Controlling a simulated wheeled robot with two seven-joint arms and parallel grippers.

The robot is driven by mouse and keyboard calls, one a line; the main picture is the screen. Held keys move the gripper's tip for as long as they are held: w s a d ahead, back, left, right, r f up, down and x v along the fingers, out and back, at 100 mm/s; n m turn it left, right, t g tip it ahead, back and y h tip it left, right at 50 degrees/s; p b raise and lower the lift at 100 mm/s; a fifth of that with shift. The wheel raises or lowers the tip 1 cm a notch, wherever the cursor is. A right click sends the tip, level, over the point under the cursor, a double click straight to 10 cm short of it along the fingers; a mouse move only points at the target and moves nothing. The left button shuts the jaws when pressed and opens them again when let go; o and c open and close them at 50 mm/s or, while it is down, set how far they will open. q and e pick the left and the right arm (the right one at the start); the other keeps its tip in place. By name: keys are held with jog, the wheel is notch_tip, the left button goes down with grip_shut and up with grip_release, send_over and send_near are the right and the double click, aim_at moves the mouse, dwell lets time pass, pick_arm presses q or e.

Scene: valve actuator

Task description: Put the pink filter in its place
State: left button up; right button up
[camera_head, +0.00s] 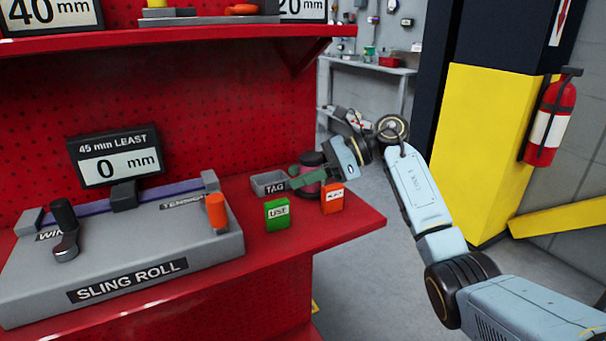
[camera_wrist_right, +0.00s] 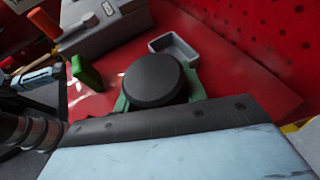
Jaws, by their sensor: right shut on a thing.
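The pink filter (camera_head: 312,177), a short round piece with a dark cap, is at the right end of the red bench, just behind the orange card. My right gripper (camera_head: 304,180) is shut on it, with the green fingers around its side. In the right wrist view the filter's black round cap (camera_wrist_right: 155,79) faces the camera between the green fingers and hides its pink body. I cannot tell whether its underside touches the bench. My left gripper is not in the head view. No place for the filter can be made out with certainty.
The grey TAG tray (camera_head: 268,184) is left of the filter. A green USE card (camera_head: 277,214) and an orange card (camera_head: 333,197) stand in front. The grey SLING ROLL unit (camera_head: 130,265) fills the left side. The bench's right edge is close; the red pegboard (camera_head: 230,120) stands behind.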

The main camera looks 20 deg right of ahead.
jog(key=shift+f, duration=0.1)
jog(key=o, duration=1)
